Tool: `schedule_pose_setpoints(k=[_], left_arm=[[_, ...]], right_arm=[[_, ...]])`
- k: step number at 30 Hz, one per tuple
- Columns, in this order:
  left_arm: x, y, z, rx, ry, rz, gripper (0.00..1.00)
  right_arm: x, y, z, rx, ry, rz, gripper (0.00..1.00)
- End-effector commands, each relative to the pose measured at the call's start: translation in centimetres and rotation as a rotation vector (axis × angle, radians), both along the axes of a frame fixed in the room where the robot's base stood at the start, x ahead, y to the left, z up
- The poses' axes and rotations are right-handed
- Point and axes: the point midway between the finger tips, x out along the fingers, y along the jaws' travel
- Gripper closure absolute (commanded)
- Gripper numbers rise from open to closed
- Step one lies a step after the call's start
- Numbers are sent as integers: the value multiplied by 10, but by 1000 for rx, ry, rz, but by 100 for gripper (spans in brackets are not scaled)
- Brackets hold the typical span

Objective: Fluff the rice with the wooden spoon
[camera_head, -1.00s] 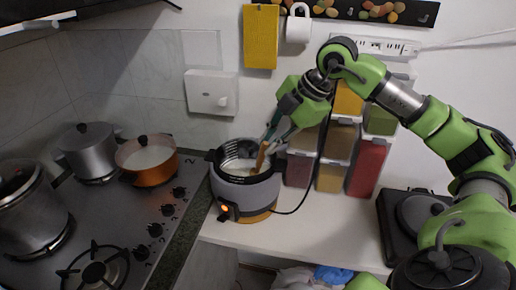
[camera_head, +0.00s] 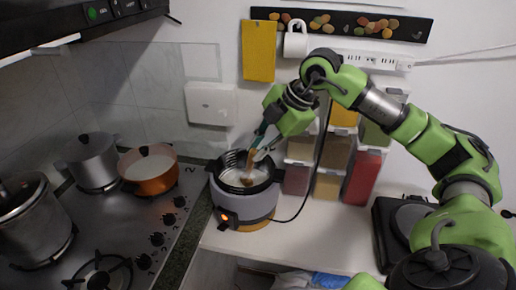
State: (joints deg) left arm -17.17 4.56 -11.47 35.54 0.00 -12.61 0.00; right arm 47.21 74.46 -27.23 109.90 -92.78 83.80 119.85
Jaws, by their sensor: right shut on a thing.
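The rice cooker (camera_head: 247,209) stands on the white counter with its lid off and an orange light lit on its front. White rice (camera_head: 233,181) shows inside the dark pot. The wooden spoon (camera_head: 248,173) stands tilted in the cooker, its lower end down at the rice. My right gripper (camera_head: 258,146) is above the cooker, shut on the upper part of the spoon, and its fingers partly cover the handle. My left gripper is not in view.
An orange pot (camera_head: 148,169) and metal pots (camera_head: 90,160) stand on the stove at left. Spice dispensers (camera_head: 336,150) stand close behind and right of the cooker. A black hotplate (camera_head: 391,233) is at right. The counter between is mostly clear.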

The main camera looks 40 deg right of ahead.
Motion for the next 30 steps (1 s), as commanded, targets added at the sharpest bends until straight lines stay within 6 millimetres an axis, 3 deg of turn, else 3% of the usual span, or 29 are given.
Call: schedule_pose_setpoints(k=[30], left_arm=[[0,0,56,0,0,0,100]], right_arm=[[-41,13,96,-2,-1,-1,100]])
